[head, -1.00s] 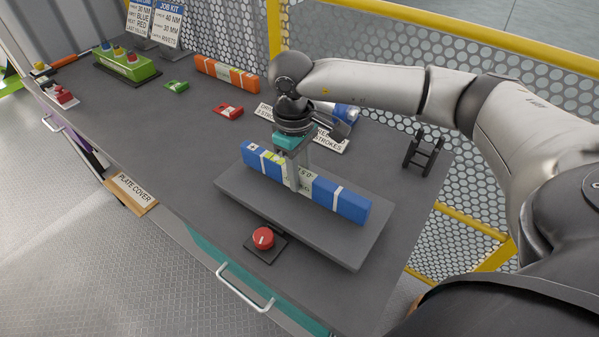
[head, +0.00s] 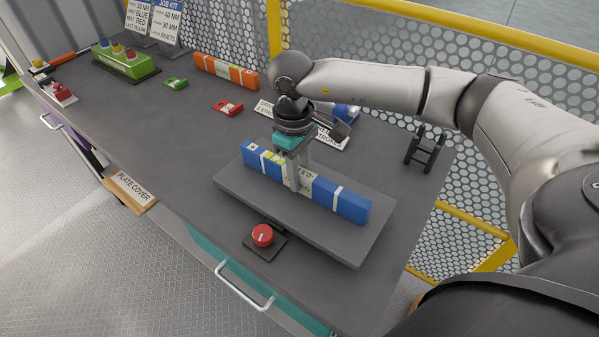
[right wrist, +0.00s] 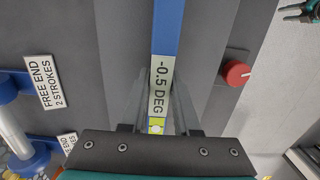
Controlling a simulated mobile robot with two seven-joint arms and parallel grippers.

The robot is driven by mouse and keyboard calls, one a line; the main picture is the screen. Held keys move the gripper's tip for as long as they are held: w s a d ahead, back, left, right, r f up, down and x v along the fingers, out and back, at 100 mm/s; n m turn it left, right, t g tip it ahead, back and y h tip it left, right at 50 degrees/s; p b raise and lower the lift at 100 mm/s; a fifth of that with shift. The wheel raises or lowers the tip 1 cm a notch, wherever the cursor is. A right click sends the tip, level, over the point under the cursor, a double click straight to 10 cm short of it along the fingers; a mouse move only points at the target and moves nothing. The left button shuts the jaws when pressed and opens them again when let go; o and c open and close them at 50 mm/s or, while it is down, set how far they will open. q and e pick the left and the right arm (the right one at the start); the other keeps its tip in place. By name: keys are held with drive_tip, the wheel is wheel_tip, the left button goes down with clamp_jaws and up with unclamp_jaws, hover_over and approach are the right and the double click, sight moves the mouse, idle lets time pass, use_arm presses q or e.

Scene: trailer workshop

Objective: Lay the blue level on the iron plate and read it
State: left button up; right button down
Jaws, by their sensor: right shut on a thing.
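The blue level (head: 341,200) lies lengthwise along the grey iron plate (head: 330,245) on the bench. It seems to rest on the plate. My right gripper (head: 300,188) comes down from above and is shut on the level near its middle. In the right wrist view the level (right wrist: 166,35) runs between my two fingers (right wrist: 160,110). Its label (right wrist: 161,86) reads -0.5 DEG, with a yellow-green vial just below it, partly hidden by the gripper body.
A red knob (head: 262,236) sits in front of the plate. An orange level (head: 226,72), a red block (head: 228,108) and a green block (head: 175,84) lie farther back. A black stand (head: 424,150) is right of the plate. Signs and a blue-ended tool lie behind the gripper.

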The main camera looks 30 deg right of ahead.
drive_tip(key=c, duration=0.6)
unclamp_jaws()
drive_tip(key=shift+o, duration=0.2)
wheel_tip(320, 180, up, 15)
drive_tip(key=shift+w+a, duration=0.2)
drive_tip(key=shift+w, duration=0.25)
drive_tip(key=shift+r, duration=0.1)
